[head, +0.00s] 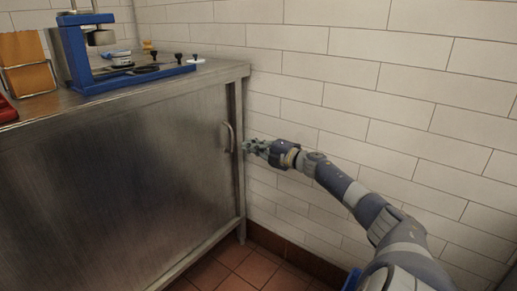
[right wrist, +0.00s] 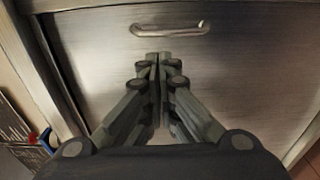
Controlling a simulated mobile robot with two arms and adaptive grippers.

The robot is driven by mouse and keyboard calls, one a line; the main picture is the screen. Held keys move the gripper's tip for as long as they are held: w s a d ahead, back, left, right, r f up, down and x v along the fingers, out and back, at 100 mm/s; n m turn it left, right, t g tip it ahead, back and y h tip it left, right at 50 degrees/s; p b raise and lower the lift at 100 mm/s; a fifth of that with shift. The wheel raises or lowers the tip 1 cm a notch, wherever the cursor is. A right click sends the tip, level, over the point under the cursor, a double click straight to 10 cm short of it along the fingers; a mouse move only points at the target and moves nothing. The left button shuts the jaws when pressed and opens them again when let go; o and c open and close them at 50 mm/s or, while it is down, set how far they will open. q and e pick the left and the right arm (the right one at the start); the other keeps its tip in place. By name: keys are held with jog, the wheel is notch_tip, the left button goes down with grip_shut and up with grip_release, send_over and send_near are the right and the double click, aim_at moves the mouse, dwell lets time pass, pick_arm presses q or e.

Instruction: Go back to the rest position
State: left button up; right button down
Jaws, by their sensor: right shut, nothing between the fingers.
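My right gripper (head: 252,147) reaches in from the lower right in the head view. Its tip is close to the handle (head: 228,137) at the right end of the steel cabinet front. In the right wrist view the fingers (right wrist: 159,60) are together with nothing between them. The cabinet handle (right wrist: 170,30) lies beyond the fingertips there, and a strip of steel front shows between them. I cannot tell the exact gap. My left gripper is not in view.
The steel cabinet (head: 120,160) fills the left. On its top stand a blue-framed device (head: 130,82), small dark and white pieces, and an orange-brown item in a wire rack (head: 27,65). A white tiled wall (head: 400,90) runs close beside my right arm. Red floor tiles (head: 250,268) show below.

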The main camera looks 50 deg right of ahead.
jog(key=shift+s, duration=1.5)
